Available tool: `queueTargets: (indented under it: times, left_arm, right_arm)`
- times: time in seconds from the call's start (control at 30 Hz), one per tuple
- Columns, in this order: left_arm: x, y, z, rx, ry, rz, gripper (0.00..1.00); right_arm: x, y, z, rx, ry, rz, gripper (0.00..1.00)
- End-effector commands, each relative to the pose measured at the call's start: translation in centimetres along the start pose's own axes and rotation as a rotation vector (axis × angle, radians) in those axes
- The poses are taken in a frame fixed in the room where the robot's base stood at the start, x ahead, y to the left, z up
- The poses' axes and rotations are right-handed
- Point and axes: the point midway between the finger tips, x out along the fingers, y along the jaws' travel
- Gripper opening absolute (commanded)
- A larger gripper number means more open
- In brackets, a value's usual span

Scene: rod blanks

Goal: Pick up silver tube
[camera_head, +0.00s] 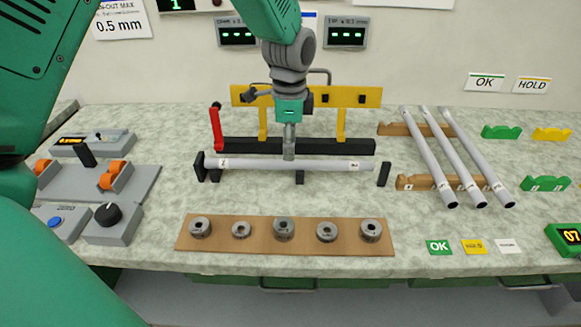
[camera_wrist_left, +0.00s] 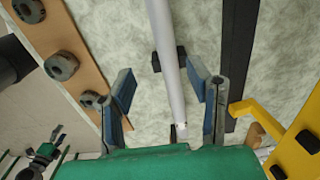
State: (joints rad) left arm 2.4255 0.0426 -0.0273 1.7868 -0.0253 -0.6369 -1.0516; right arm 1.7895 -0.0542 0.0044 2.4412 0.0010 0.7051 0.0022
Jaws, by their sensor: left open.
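A silver tube (camera_head: 300,164) lies level across the black stands of a measuring fixture, its left end at a black end block (camera_head: 206,167). My left gripper (camera_head: 289,155) points down at the middle of this tube. In the left wrist view its two fingers (camera_wrist_left: 165,100) are apart, with the tube (camera_wrist_left: 168,45) running between them in the picture. The fingers are not closed on it; whether they touch it I cannot tell. Three similar tubes (camera_head: 432,157) lie side by side on wooden rests at the right. My right gripper is not in view.
A yellow rail (camera_head: 358,97) on a black base (camera_head: 335,147) stands behind the tube, with a red lever (camera_head: 216,128) at its left. A wooden board (camera_head: 262,233) with several metal rings lies in front. Grey devices (camera_head: 113,225) stand at the left.

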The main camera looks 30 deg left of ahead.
Motion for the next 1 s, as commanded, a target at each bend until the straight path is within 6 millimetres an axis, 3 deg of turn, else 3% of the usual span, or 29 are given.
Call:
queueTargets:
  times: [0.17,0.5,0.8,0.93,1.0]
  left_arm:
    - [1.3,-0.1,0.2,-0.003,0.003,0.001,0.45]
    - [5.8,-0.6,-0.4,-0.002,-0.001,0.001,0.45]
    - [6.0,-0.6,-0.4,-0.002,0.001,-0.002,0.45]
    - [6.1,-0.6,-0.4,-0.002,0.001,-0.001,0.00]
    - [6.1,-0.7,-0.3,-0.002,0.002,0.000,0.00]
  right_arm:
    - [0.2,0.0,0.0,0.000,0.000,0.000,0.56]
    - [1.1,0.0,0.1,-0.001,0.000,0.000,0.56]
    - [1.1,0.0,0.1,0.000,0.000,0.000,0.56]
    - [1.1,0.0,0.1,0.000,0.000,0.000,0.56]
    - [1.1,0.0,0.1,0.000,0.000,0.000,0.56]
